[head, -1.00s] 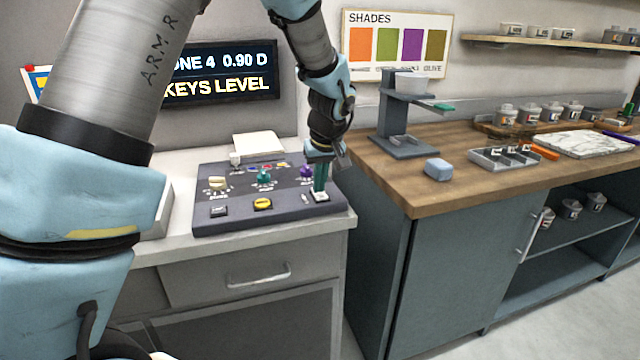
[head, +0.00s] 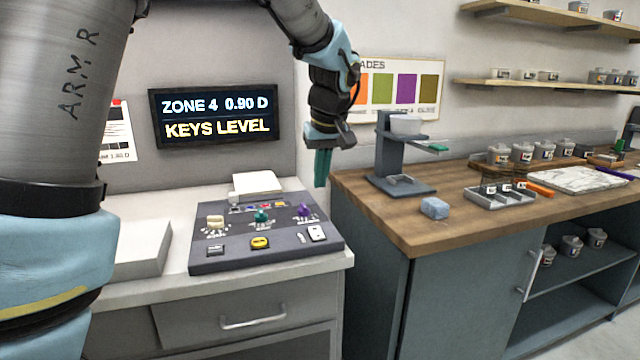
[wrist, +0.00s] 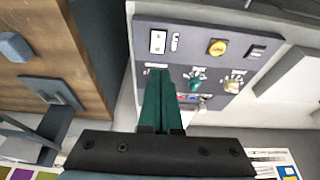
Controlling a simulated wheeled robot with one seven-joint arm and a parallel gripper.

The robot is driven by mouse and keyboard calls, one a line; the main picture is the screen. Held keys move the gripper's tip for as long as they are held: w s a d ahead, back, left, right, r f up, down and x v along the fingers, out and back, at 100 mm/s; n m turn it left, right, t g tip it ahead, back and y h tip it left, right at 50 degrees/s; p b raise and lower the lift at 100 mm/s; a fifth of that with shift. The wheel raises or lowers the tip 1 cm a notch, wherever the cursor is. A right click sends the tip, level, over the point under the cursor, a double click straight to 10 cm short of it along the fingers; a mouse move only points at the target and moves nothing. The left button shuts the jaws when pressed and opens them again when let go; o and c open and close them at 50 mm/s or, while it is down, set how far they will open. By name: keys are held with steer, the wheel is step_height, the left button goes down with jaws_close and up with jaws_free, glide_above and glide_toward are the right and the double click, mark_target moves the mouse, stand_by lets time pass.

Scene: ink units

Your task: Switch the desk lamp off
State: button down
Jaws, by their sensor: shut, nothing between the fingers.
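The control panel (head: 265,243) is a dark grey slab on the white counter. At its right end is a white rocker switch (head: 317,233); the wrist view shows this switch (wrist: 157,42) with a label beside it that seems to read LAMP. I cannot make out which way the rocker is tipped. My gripper (head: 321,184) is above the panel's right end, apart from the switch, with its green fingers pointing down. In the wrist view the fingers (wrist: 159,73) are together and empty. I cannot make out a desk lamp in either view.
The panel also carries a yellow button (head: 259,242), a green knob (head: 261,216), a purple knob (head: 305,211) and a cream knob (head: 215,222). A wall display (head: 215,115) reads ZONE 4 0.90 D, KEYS LEVEL. A grey stand (head: 385,150) is on the wooden bench to the right.

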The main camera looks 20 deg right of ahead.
mark_target(315, 229)
steer(key=w+n, duration=0.1)
steer(key=n, duration=0.5)
steer(key=w+n+g, duration=0.1)
steer(key=n, duration=0.5)
steer(key=w+d+n+g, duration=0.1)
steer(key=w+n, duration=0.1)
steer(key=n, duration=0.4)
steer(key=shift+r, duration=0.4)
steer(key=shift+f, duration=0.1)
steer(key=f+p, duration=0.1)
steer(key=f, duration=0.3)
steer(key=w+f+p, duration=0.1)
steer(key=f, duration=0.4)
steer(key=f+p, duration=0.1)
steer(key=f, duration=0.3)
steer(key=shift+w+d+f, duration=0.1)
steer(key=shift+w+f, duration=0.25)
steer(key=shift+w, duration=0.05)
steer(key=shift+f, duration=0.2)
steer(key=shift+s+p, duration=0.1)
steer(key=shift+p, duration=0.2)
